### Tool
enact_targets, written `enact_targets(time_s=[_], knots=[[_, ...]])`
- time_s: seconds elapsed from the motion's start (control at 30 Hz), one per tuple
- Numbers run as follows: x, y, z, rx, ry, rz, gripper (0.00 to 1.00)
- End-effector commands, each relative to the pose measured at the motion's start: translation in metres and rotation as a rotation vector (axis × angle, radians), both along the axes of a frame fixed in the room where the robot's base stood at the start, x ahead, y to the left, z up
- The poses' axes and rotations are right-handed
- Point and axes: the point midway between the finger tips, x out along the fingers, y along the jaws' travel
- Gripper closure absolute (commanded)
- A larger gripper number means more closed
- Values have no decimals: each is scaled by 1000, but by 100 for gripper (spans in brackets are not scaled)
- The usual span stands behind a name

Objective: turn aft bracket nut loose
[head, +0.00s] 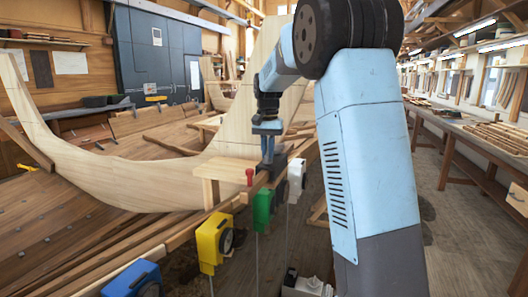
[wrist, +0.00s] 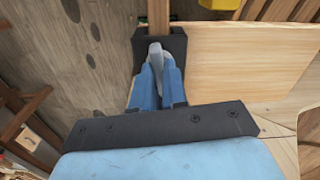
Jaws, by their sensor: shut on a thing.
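My gripper (head: 267,150) points down at a dark bracket (head: 281,163) on the wooden rail beside the pale hull timber. In the wrist view its blue fingers (wrist: 158,76) are shut on a grey, rounded piece, which I take to be the aft bracket nut (wrist: 155,50). The black bracket (wrist: 177,45) lies behind and around the nut, with a wooden strip running out of its far side. The nut's lower part is hidden between the fingers, and the head view does not show it clearly.
Yellow (head: 208,243), green (head: 263,208), blue (head: 133,280) and white (head: 296,176) boxes hang along the rail. A red knob (head: 249,176) stands near the bracket. A pale board (wrist: 250,60) lies right of the bracket in the wrist view. A long workbench (head: 480,135) stands right.

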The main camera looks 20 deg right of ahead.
Motion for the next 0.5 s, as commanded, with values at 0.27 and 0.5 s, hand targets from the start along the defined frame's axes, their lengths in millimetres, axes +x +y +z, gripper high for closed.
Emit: enact_targets(time_s=[0.27,0.5], knots=[[1,1,0,0,-4,6,100],[1,0,0,1,-3,5,77]])
